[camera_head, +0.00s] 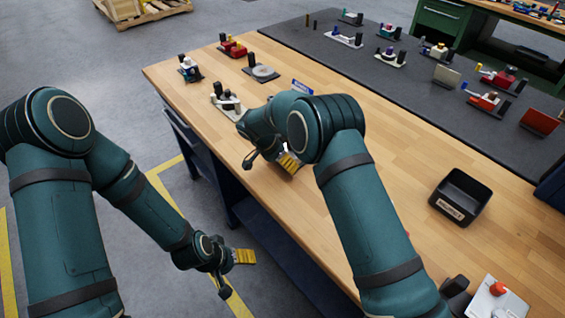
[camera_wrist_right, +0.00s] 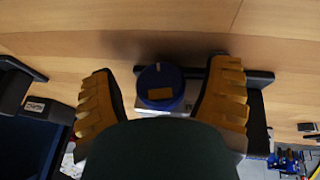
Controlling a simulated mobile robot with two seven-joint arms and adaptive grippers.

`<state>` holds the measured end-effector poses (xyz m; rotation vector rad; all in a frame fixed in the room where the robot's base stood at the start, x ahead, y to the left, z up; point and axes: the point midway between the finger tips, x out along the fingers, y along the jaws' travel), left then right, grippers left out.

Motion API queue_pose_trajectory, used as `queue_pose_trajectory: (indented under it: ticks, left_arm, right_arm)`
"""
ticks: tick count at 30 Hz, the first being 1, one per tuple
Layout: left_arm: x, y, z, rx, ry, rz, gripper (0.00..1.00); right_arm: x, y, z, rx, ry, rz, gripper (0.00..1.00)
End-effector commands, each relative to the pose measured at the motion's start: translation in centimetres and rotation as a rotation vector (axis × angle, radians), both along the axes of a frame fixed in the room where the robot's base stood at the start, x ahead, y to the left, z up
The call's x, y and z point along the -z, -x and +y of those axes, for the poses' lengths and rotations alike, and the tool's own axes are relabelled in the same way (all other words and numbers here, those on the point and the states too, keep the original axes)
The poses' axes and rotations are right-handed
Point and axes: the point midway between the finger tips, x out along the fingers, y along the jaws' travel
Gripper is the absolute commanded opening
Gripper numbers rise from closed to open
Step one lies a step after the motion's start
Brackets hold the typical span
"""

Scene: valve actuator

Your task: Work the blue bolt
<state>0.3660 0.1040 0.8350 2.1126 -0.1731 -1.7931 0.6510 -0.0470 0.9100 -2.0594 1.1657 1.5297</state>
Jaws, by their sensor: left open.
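In the right wrist view, the blue bolt (camera_wrist_right: 160,85) shows as a round blue cap with a small brownish patch, on a pale base with dark parts beside it. The yellow-padded fingers of my right gripper (camera_wrist_right: 164,100) stand apart on either side of it, with a gap on each side. In the head view my right gripper (camera_head: 270,161) is low over the wooden bench, and my own arm hides the bolt. My left gripper (camera_head: 236,274) is open and empty, off the bench's near left side, over the floor.
The wooden bench (camera_head: 400,165) holds a black bin (camera_head: 460,197) at the right. Small fixtures, including a red one (camera_head: 233,48) and a grey disc (camera_head: 262,73), stand at its far left. A dark mat (camera_head: 420,85) with several fixtures lies behind. The bench middle is clear.

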Motion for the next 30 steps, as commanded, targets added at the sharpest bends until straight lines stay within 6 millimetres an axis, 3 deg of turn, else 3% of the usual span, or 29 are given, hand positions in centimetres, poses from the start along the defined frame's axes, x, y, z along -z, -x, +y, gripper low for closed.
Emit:
queue_pose_trajectory:
  ticks: [8, 21, 30]
  left_arm:
    - [0.0, 0.0, 0.0, 0.0, 0.0, 0.0, 0.78]
    - [0.0, 0.0, 0.0, 0.0, 0.0, 0.0, 0.78]
    - [0.0, 0.0, 0.0, 0.0, 0.0, 0.0, 0.78]
  right_arm:
    - [-0.7, 0.0, 0.3, 0.0, 0.0, -0.003, 0.78]
    - [-8.0, 0.8, 3.7, -0.002, -0.002, -0.003, 0.78]
    - [-10.8, 1.1, 5.0, 0.0, -0.001, -0.001, 0.78]
